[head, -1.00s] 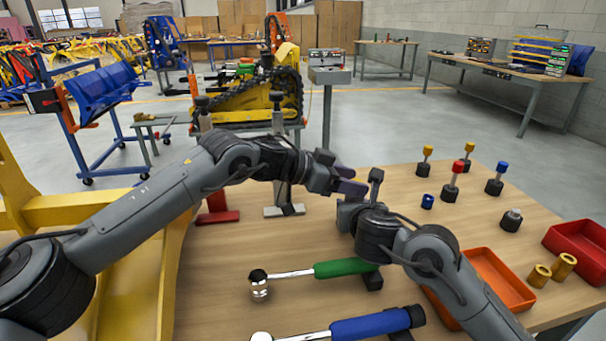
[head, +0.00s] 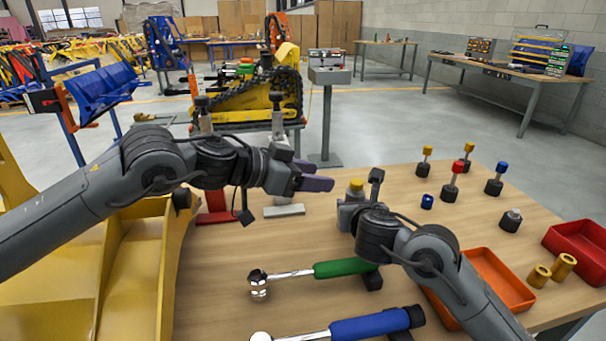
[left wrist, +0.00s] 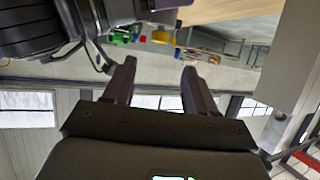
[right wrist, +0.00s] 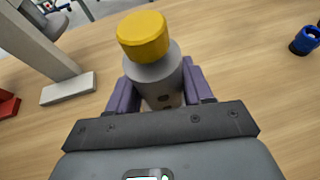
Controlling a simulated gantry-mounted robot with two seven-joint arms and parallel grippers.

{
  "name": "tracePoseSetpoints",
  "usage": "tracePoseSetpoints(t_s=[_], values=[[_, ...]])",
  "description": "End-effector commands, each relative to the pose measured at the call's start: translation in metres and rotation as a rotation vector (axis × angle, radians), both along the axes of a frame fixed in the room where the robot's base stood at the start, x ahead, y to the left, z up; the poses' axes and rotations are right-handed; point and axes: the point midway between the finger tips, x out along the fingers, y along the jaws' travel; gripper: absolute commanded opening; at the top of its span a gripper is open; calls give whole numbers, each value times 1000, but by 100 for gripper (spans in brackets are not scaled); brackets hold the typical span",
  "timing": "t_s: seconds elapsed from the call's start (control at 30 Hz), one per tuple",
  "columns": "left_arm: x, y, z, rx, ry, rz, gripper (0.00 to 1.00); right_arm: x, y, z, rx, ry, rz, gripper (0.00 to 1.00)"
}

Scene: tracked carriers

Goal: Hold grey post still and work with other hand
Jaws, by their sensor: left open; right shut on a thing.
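My right gripper (right wrist: 160,95) is shut on the grey post (right wrist: 155,78), which stands upright between its fingers in the right wrist view. A yellow cap (right wrist: 143,36) sits on top of the post. In the head view the yellow cap (head: 356,185) shows just above my right gripper, and the post below it is mostly hidden. My left gripper (head: 318,180) is open and empty, to the left of the capped post and apart from it. Its two parted fingers (left wrist: 160,85) also show in the left wrist view.
Capped posts (head: 453,180) stand at the back right, with a loose blue collar (head: 427,202) near them. An orange tray (head: 500,280), a red tray (head: 585,243) and brass sleeves (head: 540,275) lie right. Green-handled (head: 340,268) and blue-handled (head: 370,325) tools lie in front.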

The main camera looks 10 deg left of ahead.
Motion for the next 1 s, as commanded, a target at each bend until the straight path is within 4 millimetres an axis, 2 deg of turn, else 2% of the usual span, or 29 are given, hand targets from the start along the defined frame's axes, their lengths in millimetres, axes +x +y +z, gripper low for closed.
tracePoseSetpoints(t_s=[0.2, 0.73, 1.0], values=[[-9, 11, 5, 1, 1, -1, 56, 0, 1, -1, 0, 1, 2, 0], [-11, 13, 7, 7, -7, -5, 56, -1, 2, -1, 0, 1, 3, 0], [-11, 13, 7, 128, -160, -88, 56, -1, 2, -1, 0, 1, 4, 0]])
